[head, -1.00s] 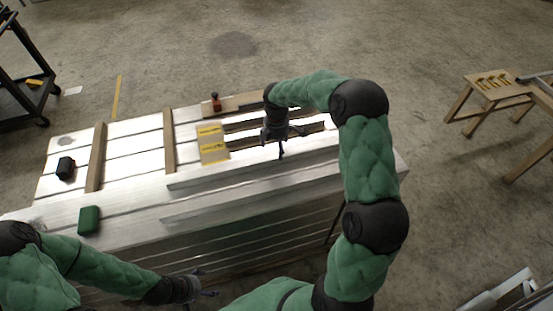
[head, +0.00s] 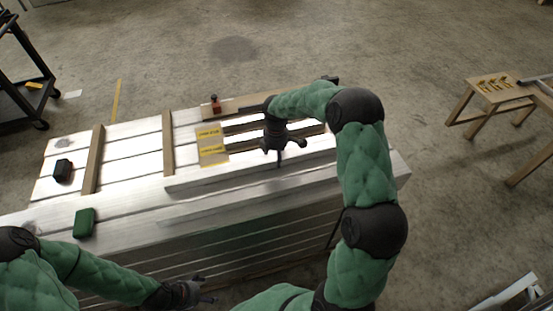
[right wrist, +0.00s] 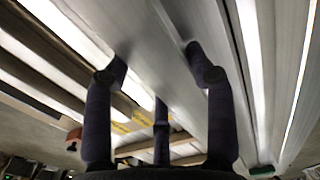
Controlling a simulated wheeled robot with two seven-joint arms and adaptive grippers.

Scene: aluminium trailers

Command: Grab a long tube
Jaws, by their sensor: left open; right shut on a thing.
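A long silver aluminium tube (head: 215,178) lies lengthwise along the near part of the trailer top. My right gripper (head: 280,158) reaches down over it and is shut on it, right of its middle. In the right wrist view, the tube (right wrist: 165,50) runs between the dark fingers (right wrist: 158,58) of my right gripper. Whether the tube touches the surface below is unclear. My left gripper (head: 200,291) is open and empty, low at the near side of the trailer, apart from the tube.
On the aluminium trailer (head: 130,215) are a green block (head: 85,222), a black block (head: 63,171), wooden strips (head: 168,143), yellow labels (head: 209,140) and a red-black item (head: 216,104). A wooden sawhorse (head: 498,90) stands right, a dark cart (head: 22,90) left. Floor behind is clear.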

